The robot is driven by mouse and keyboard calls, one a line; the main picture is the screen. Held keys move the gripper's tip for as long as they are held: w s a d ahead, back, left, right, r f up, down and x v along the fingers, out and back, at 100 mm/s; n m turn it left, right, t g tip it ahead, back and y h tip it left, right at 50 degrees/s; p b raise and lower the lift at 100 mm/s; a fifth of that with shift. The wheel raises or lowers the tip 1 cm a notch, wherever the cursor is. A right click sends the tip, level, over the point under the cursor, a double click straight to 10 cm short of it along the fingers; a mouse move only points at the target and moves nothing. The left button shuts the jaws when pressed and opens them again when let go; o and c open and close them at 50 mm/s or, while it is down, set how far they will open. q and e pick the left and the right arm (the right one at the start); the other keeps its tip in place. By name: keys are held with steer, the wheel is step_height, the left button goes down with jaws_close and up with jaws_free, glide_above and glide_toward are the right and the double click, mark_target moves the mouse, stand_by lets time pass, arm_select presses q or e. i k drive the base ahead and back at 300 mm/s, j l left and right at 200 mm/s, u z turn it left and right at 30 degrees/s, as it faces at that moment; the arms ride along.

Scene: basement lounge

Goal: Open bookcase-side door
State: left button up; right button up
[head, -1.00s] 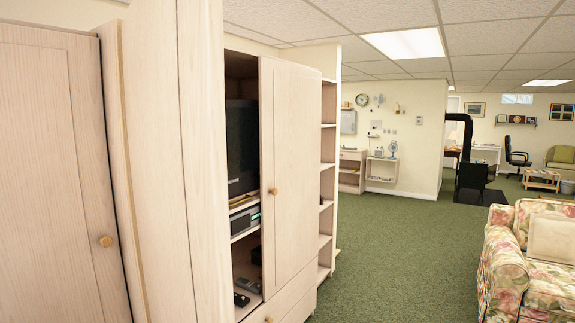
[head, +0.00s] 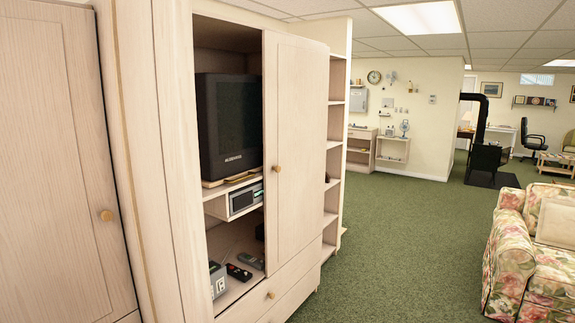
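A pale wood media cabinet (head: 181,150) stands at centre left. Its right door (head: 294,140), on the side of the open bookcase shelves (head: 334,150), is closed and has a round wooden knob (head: 278,169) near its left edge. The left half of the cabinet is open and shows a dark television (head: 230,120), a small device (head: 245,197) and remotes (head: 238,272) on its shelves. Another pale door (head: 60,170) with a round knob (head: 107,215) is at the far left and looks closed. Neither of my grippers is in view.
A floral sofa (head: 530,250) stands at the lower right. Green carpet (head: 400,230) lies clear between it and the cabinet. A drawer (head: 285,290) is shut below the door. A black stove (head: 485,160) and an office chair (head: 532,140) are far back.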

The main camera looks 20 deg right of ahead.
mark_target(296, 71)
steer(key=i+l, duration=0.15)
steer(key=l, duration=0.2)
steer(key=i+l, duration=0.15)
steer(key=l, duration=0.2)
steer(key=i+l, duration=0.15)
steer(key=l, duration=0.2)
steer(key=i+l, duration=0.15)
steer(key=l, duration=0.2)
steer(key=i+l, duration=0.15)
steer(key=l, duration=0.2)
steer(key=i+l, duration=0.15)
steer(key=l, duration=0.2)
